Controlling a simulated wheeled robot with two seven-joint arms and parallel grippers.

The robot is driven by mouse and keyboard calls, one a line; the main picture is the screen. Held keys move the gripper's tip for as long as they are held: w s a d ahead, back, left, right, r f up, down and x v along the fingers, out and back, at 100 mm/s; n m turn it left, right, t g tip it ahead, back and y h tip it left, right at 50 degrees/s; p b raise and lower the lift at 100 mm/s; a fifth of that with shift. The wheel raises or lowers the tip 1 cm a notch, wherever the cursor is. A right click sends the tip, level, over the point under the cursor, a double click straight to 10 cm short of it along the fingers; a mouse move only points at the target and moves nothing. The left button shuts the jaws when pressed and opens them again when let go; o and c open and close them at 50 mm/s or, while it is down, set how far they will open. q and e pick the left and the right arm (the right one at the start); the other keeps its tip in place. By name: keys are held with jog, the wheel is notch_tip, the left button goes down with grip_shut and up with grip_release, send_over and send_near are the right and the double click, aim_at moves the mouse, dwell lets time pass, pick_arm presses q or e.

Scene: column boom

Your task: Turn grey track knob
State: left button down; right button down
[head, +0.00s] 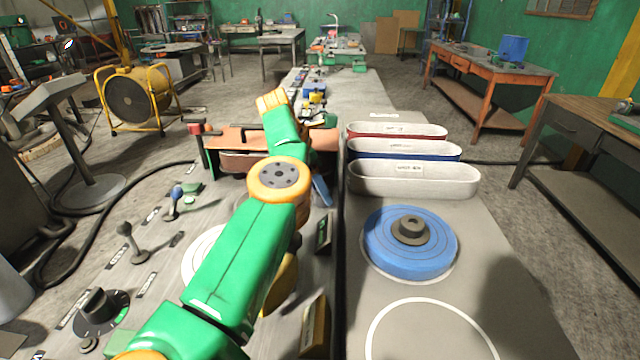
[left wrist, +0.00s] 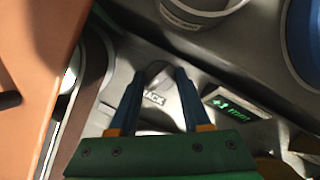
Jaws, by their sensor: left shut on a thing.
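The grey track knob (left wrist: 156,69) is a small dark grey piece above the "TRACK" label (left wrist: 153,97) in the left wrist view. My left gripper (left wrist: 159,72) has its two blue fingers on either side of it, shut on it. In the head view my green left arm reaches forward over the panel, and a blue finger of the left gripper (head: 321,190) shows beside the belt machine; the knob is hidden there. A small display (left wrist: 236,104) with green characters, seemingly "+1 mm", sits right of the knob. My right gripper is not in view.
The orange-brown belt machine (head: 232,136) stands close left of the gripper. White-rimmed trays (head: 412,180) and a blue disc (head: 378,240) stand to the right. Levers (head: 131,245) and a black dial (head: 97,303) rise from the near-left panel. An empty ring (head: 372,335) marks the near right.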

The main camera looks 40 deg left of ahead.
pick_arm(q)
jog(key=shift+a+r+m+p, duration=0.1)
jog(key=shift+r+m+p, duration=0.05)
jog(key=shift+m+p, duration=0.3)
jog(key=shift+w, duration=0.1)
jog(key=c, duration=0.6)
grip_release()
